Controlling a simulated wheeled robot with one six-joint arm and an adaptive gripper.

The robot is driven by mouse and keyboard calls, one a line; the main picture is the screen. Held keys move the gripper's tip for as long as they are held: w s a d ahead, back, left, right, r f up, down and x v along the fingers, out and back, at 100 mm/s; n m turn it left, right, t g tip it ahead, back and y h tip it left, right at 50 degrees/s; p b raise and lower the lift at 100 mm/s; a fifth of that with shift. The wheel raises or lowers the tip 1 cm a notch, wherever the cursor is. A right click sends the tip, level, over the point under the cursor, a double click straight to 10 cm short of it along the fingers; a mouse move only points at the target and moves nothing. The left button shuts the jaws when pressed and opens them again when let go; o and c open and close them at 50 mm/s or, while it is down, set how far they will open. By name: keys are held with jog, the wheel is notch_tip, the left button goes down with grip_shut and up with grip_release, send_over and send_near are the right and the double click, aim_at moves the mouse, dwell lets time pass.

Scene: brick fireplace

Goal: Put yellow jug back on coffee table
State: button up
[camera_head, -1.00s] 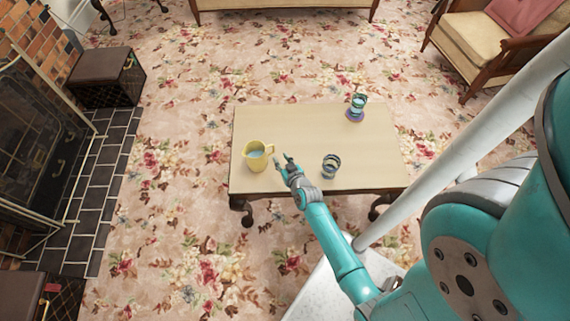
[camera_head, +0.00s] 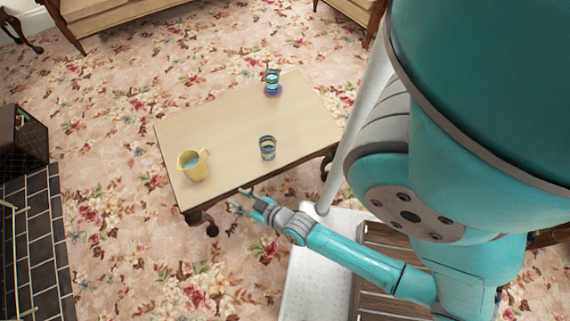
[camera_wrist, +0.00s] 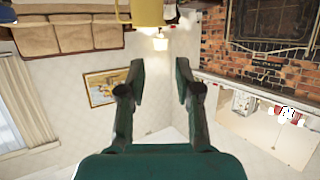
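The yellow jug (camera_head: 193,165) stands upright on the coffee table (camera_head: 225,125), near its left front corner. It holds something bluish. My gripper (camera_head: 242,198) is off the table's front edge, to the right of and nearer than the jug, apart from it. Its fingers are spread and empty. In the wrist view my gripper (camera_wrist: 160,82) shows its two fingers apart with nothing between them. The lower part of the yellow jug (camera_wrist: 141,14) shows at the top edge of that view, beyond the fingers.
A striped glass (camera_head: 267,148) stands near the table's front middle. Another glass (camera_head: 272,84) on a purple base stands at the far corner. A sofa (camera_head: 125,20) is at the back. A dark box (camera_head: 22,138) and black hearth tiles (camera_head: 38,235) are at the left.

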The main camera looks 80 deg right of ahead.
jog(key=s+a+r+n+y, duration=0.1)
jog(key=s+a+r, duration=0.2)
jog(key=s+r, duration=0.2)
jog(key=s+a+r+n+t+y, duration=0.1)
jog(key=s+a+r, duration=0.3)
jog(key=r, duration=0.6)
jog(key=s+a+r+n+y, duration=0.2)
jog(key=s+a+r, duration=0.1)
jog(key=s+r, duration=0.4)
jog(key=shift+a+r+t+y, duration=0.3)
jog(key=shift+a+r+y, duration=0.05)
jog(key=shift+a+y, duration=0.05)
